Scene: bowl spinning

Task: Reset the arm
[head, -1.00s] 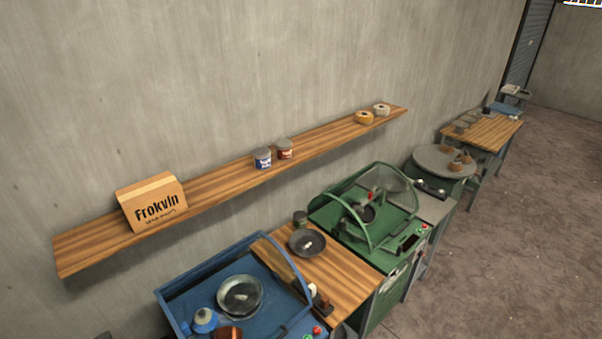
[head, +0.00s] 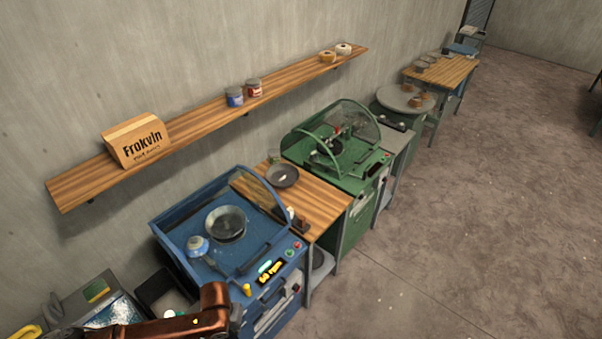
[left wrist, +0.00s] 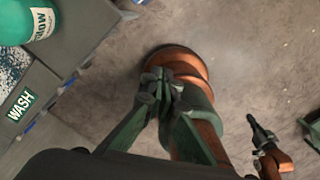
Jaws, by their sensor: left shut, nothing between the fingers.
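My copper-coloured left arm (head: 180,326) reaches in at the bottom left of the head view, in front of the blue machine. My left gripper (left wrist: 160,88) shows in the left wrist view, where its green fingers come together at the tips. It is shut and holds nothing. It hangs over bare floor, with copper arm or body parts behind it. The blue machine (head: 273,248) has its clear cover raised, and a dark round bowl (head: 226,223) lies inside.
A wooden table (head: 318,205) with a dark dish (head: 282,175) stands between the blue machine and a green machine (head: 350,178). A wall shelf (head: 195,125) holds a carton (head: 137,140). A station labelled WASH (left wrist: 20,105) is at the left. The floor (head: 440,220) on the right is clear.

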